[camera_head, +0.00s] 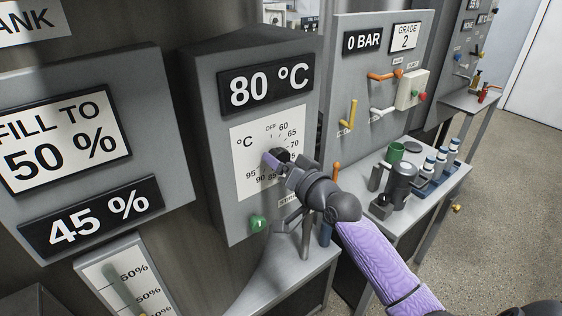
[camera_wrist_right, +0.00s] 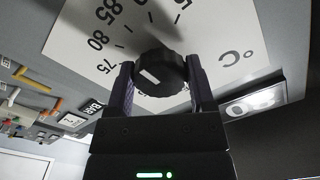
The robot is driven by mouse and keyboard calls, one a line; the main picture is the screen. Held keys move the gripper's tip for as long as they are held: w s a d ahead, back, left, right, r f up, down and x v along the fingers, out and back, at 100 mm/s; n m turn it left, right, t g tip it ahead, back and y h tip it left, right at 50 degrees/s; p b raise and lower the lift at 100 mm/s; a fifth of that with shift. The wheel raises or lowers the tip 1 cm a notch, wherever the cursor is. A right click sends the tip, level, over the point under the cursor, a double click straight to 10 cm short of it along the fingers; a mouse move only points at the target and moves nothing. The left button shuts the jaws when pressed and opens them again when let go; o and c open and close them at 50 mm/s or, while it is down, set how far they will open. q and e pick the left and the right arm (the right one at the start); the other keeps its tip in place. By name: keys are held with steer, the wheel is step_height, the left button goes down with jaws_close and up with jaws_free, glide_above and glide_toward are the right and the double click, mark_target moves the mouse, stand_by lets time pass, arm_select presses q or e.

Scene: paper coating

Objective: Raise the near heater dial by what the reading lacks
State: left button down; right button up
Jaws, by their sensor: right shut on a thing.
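The near heater dial is a round black knob (camera_head: 284,154) on a white scale plate (camera_head: 243,172) marked in °C. My right gripper (camera_head: 276,161) is shut on the knob and covers part of it and the scale. In the right wrist view the knob (camera_wrist_right: 161,72) sits between the two fingers of the gripper (camera_wrist_right: 160,88). A white mark on the knob points left, toward the 75 and 80 side of the scale; the exact value is hard to tell. The reading display (camera_head: 265,87) above the dial shows 80 °C. My left gripper is not in view.
A green button (camera_head: 257,223) is below the dial. At left, a sign (camera_head: 62,140) reads FILL TO 50 % and a display (camera_head: 91,216) reads 45 %. At right, a panel has coloured levers (camera_head: 384,76), and a bench holds a blue rack (camera_head: 437,174) of bottles.

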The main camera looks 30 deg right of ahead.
steer(key=o, duration=1)
steer(key=shift+o, duration=1.1)
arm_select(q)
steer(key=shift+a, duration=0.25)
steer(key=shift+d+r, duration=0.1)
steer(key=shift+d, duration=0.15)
arm_select(e)
steer(key=s, duration=1)
steer(key=shift+d, duration=0.45)
steer(key=shift+f, duration=0.1)
